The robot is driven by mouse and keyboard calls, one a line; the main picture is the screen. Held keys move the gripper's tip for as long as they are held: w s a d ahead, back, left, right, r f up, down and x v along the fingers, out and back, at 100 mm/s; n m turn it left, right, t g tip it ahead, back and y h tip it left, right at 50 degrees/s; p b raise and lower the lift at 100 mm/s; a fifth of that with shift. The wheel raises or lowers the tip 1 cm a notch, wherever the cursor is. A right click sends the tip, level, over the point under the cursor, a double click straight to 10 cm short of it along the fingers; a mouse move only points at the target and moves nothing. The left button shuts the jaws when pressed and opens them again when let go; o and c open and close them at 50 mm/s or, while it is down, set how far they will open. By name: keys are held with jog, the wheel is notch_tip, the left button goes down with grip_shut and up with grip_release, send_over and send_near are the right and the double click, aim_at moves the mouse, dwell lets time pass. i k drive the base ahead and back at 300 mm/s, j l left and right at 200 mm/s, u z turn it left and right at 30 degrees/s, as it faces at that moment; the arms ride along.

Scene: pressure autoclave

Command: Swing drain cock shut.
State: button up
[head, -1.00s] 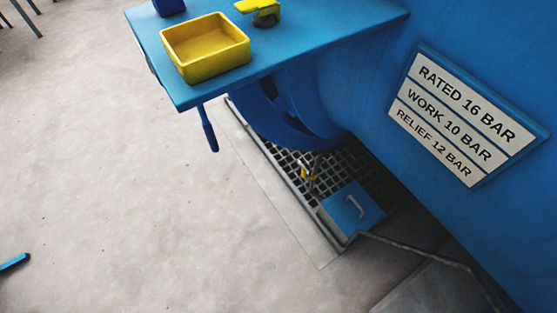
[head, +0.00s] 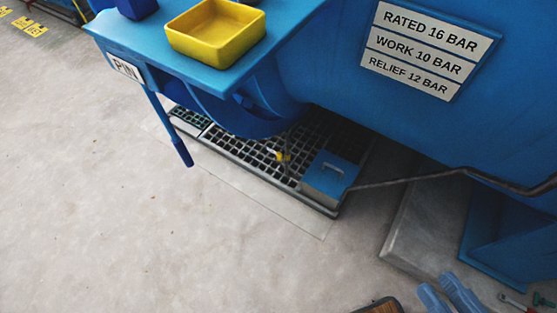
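A small yellow part (head: 281,156), which looks like the handle of the drain cock, shows low under the blue vessel (head: 330,75). It is over the dark floor grating (head: 245,150), beside a thin upright pipe. It is too small and dark to tell which way the handle lies or whether the cock is open. My gripper is not in view.
A blue box with a handle (head: 331,177) sits at the grating's right end. A pipe (head: 400,179) runs right from there. A blue shelf (head: 130,50) bearing a yellow tray (head: 215,32) overhangs at upper left, with a hanging blue lever (head: 172,130). Front-left floor is clear.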

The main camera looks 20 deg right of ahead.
aim_at(278, 155)
jog(key=i+j, duration=0.4)
jog(key=j, duration=0.15)
jog(key=i+j, duration=0.4)
jog(key=j, duration=0.15)
